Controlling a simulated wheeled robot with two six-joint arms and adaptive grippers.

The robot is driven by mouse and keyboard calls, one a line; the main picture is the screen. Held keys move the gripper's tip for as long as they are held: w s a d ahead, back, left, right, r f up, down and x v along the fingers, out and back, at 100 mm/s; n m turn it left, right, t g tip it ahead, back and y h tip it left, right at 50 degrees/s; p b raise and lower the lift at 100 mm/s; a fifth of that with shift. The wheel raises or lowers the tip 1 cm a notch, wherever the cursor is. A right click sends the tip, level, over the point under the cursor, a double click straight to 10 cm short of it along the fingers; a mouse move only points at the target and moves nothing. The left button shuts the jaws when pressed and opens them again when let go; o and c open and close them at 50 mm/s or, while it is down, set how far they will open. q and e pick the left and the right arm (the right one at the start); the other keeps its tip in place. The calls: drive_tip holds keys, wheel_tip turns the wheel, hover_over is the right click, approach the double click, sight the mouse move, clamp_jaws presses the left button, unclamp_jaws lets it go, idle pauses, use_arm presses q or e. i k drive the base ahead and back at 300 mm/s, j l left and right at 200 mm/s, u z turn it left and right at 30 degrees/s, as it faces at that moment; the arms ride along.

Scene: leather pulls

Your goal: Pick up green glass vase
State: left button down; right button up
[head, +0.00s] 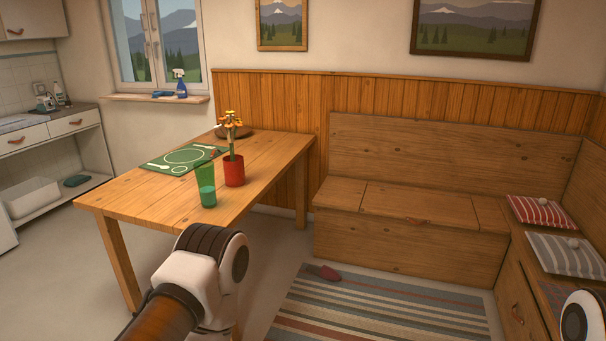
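A green glass vase (207,186), tall and see-through with a darker green lower part, stands upright on the wooden table (140,194) near its front right edge. My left arm comes up from the bottom, below and in front of the table. Its gripper is not visible. Only a small part of my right arm shows at the bottom right corner, and its gripper is out of view. Nothing covers the vase.
A green placemat (184,158) and a brown bowl (235,132) lie farther back on the table. A wooden corner bench (410,211) with cushions (542,212) stands right. A striped rug (375,309) and a small reddish object (324,272) lie on the floor.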

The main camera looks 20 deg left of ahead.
sight(203, 170)
drive_tip(key=i+l+z, duration=0.3)
drive_tip(key=i, duration=0.3)
drive_tip(key=i+j+z, duration=0.1)
drive_tip(key=i+z, duration=0.15)
drive_tip(key=i, duration=0.35)
drive_tip(key=i+u, duration=0.2)
drive_tip(key=u, duration=0.25)
drive_tip(key=i+l+u, duration=0.1)
drive_tip(key=u, duration=0.4)
drive_tip(key=i+l+u, duration=0.2)
drive_tip(key=u, duration=0.25)
drive_tip(key=i+l+u, duration=0.25)
drive_tip(key=u, duration=0.2)
